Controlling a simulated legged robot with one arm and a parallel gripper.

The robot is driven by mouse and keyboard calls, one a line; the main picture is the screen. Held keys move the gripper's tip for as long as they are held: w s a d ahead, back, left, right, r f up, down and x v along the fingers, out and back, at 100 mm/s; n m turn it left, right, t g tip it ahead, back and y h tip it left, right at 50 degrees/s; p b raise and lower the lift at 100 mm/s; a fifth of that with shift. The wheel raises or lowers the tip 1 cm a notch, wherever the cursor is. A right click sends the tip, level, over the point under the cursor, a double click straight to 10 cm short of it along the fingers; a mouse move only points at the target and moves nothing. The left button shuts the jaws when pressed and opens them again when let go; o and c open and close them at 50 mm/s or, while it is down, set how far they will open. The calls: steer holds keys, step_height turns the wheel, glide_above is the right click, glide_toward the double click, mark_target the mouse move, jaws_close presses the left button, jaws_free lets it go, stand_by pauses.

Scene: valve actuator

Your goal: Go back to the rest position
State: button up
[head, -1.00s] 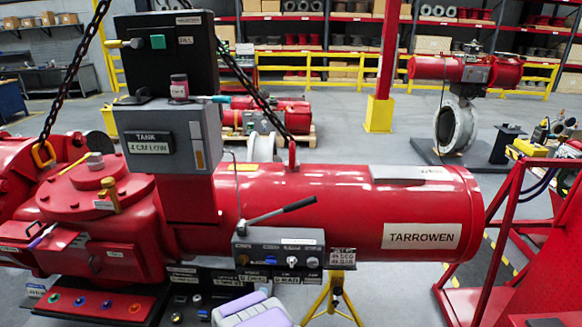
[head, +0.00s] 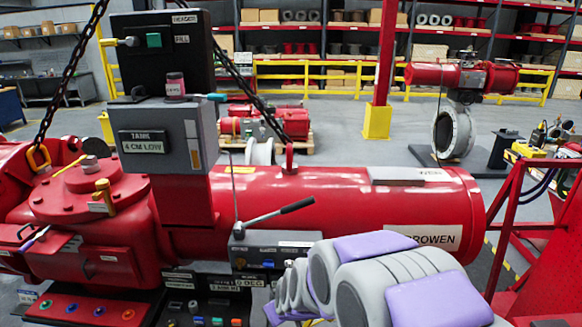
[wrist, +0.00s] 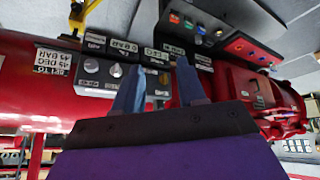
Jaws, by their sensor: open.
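My gripper (wrist: 157,85) shows in the wrist view with its two blue-grey fingers apart and nothing between them. Beyond the fingertips is the grey control panel (wrist: 105,72) with knobs and labels, on the red valve actuator (wrist: 35,85); I see no clear contact. The wrist view is tilted, so the panel appears upside down. In the head view my grey and purple arm rises at the lower right, in front of the red actuator cylinder (head: 330,195). It hides part of the panel and of the TARROWEN label. My gripper's fingers cannot be made out there.
A lever (head: 275,215) sticks up right from the panel. A grey and black tank box (head: 160,140) stands left of the cylinder, with chains (head: 75,75) hanging near it. A red frame (head: 545,240) stands at the right. Open floor (head: 345,135) lies behind.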

steer(key=s+d+r+m+g+h+b, duration=0.1)
steer(key=s+d, duration=0.4)
steer(key=s, duration=0.6)
steer(key=s+d+r+m+g+h+b, duration=0.1)
steer(key=s+d+r+m+g, duration=0.2)
steer(key=s+d, duration=0.3)
steer(key=s+d+r+m+g, duration=0.2)
steer(key=s+d, duration=0.4)
steer(key=s, duration=1.1)
steer(key=shift+r+m+g+h+b, duration=0.4)
steer(key=shift+r+g, duration=0.25)
steer(key=shift+g, duration=0.05)
steer(key=shift+w+a, duration=0.1)
